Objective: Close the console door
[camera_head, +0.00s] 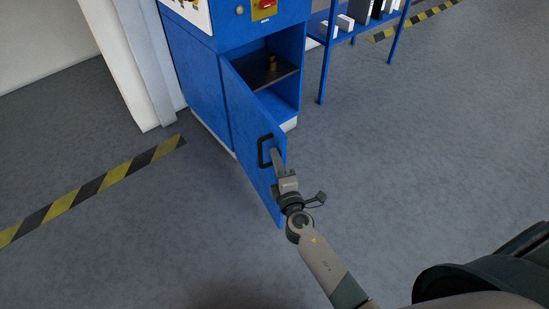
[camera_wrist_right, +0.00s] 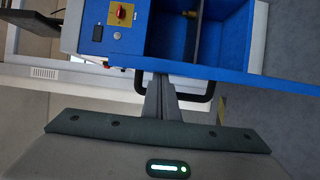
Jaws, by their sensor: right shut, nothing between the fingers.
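The blue console door (camera_head: 245,115) stands open in the head view, swung out from the cabinet on its left side. Its black bar handle (camera_head: 262,151) is on the outer face near the free edge. My right gripper (camera_head: 275,158) is shut and empty, with its fingers right at the handle. In the right wrist view the fingers (camera_wrist_right: 160,88) overlap the middle of the handle (camera_wrist_right: 210,90). I cannot tell whether they touch it or reach inside its loop. The console (camera_head: 196,75) shows its open compartment. My left gripper is out of view.
Inside the compartment is a dark shelf (camera_head: 270,75) with a small brass-coloured item (camera_head: 272,62). A blue rack (camera_head: 325,60) stands right of the console, and a white pillar (camera_head: 150,70) stands left. The grey floor in front is clear, with yellow-black tape (camera_head: 90,190).

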